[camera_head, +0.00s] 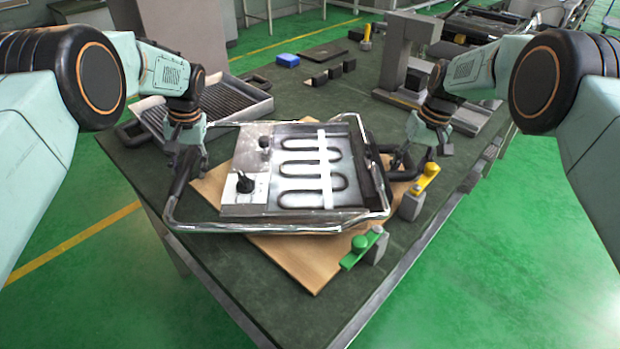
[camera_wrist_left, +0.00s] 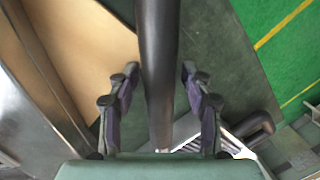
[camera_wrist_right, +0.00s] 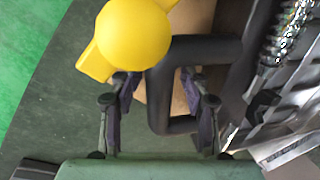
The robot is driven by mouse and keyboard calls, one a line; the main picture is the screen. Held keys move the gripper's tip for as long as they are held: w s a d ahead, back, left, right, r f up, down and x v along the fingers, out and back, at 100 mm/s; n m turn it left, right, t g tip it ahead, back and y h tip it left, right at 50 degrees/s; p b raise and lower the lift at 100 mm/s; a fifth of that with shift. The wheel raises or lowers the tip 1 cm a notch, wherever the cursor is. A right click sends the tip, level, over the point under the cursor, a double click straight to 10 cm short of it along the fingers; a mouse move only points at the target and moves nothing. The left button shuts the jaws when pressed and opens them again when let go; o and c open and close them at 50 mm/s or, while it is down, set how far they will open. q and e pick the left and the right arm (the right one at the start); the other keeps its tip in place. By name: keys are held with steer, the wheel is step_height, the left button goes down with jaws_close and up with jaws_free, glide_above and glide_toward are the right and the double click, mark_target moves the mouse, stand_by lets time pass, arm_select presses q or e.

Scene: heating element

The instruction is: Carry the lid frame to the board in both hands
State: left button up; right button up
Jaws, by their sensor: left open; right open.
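The lid frame (camera_head: 290,228), a chrome tube frame with black handles at both sides, lies tilted over the light wooden board (camera_head: 300,264). Within its outline is a metal plate (camera_head: 245,205) with a dark serpentine heating element (camera_head: 310,183) and a white strip. My left gripper (camera_head: 184,170) is open at the left black handle. In the left wrist view that handle (camera_wrist_left: 157,70) runs between the spread fingers (camera_wrist_left: 158,95). My right gripper (camera_head: 402,160) is open at the right black handle. In the right wrist view part of this handle (camera_wrist_right: 165,95) lies between the fingers (camera_wrist_right: 160,98).
A yellow toggle clamp (camera_head: 427,178) stands close to my right gripper, and a green one (camera_head: 355,250) at the board's near edge. A ribbed tray (camera_head: 232,100) lies behind left. A grey press stand (camera_head: 405,55) and small black blocks (camera_head: 320,78) are behind.

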arm_select(q)
steer(key=shift+s+r, duration=0.1)
steer(key=shift+s, duration=0.05)
arm_select(e)
steer(key=shift+s, duration=0.2)
arm_select(q)
steer(key=shift+r, duration=0.4)
steer(key=r, duration=0.2)
steer(key=d+r, duration=0.1)
steer(key=r, duration=0.4)
steer(key=shift+d, duration=0.25)
arm_select(e)
steer(key=r, duration=0.3)
steer(key=d+r, duration=0.1)
steer(key=r, duration=0.3)
steer(key=shift+w+d+r, duration=0.1)
steer(key=shift+d+r, duration=0.05)
steer(key=shift+d, duration=0.05)
steer(key=shift+d+r, duration=0.1)
steer(key=shift+r, duration=0.2)
arm_select(q)
steer(key=shift+r, duration=0.15)
arm_select(e)
steer(key=shift+r, duration=0.15)
